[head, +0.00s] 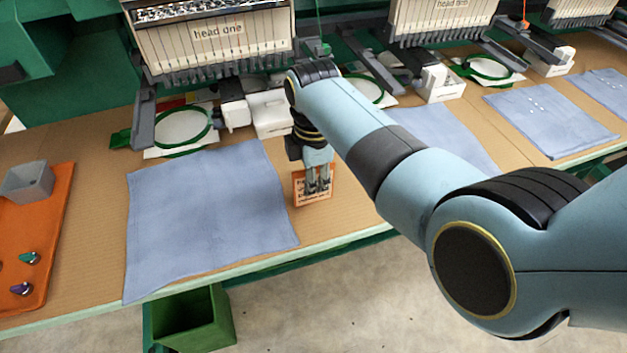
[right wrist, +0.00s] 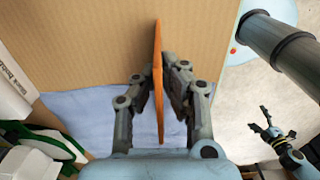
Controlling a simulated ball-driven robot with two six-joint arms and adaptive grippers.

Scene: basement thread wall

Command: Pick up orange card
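The orange card (head: 299,191) is in the head view, to the right of the near-left blue cloth, with dark marks on its face. My right gripper (head: 318,188) reaches down over the table and its fingers overlap the card. In the right wrist view the card (right wrist: 158,85) shows edge-on as a thin orange strip between the fingers of my right gripper (right wrist: 159,72), which are closed on it from both sides. Whether its lower edge touches the table I cannot tell. My left gripper (right wrist: 257,117) shows small at the right of the right wrist view, open and empty.
A blue cloth (head: 200,215) lies left of the card, with an orange tray (head: 55,215) further left. Embroidery heads (head: 215,40) and green hoops (head: 183,130) stand behind. A green bin (head: 195,320) is below the table's front edge. Bare tabletop (head: 335,225) surrounds the card.

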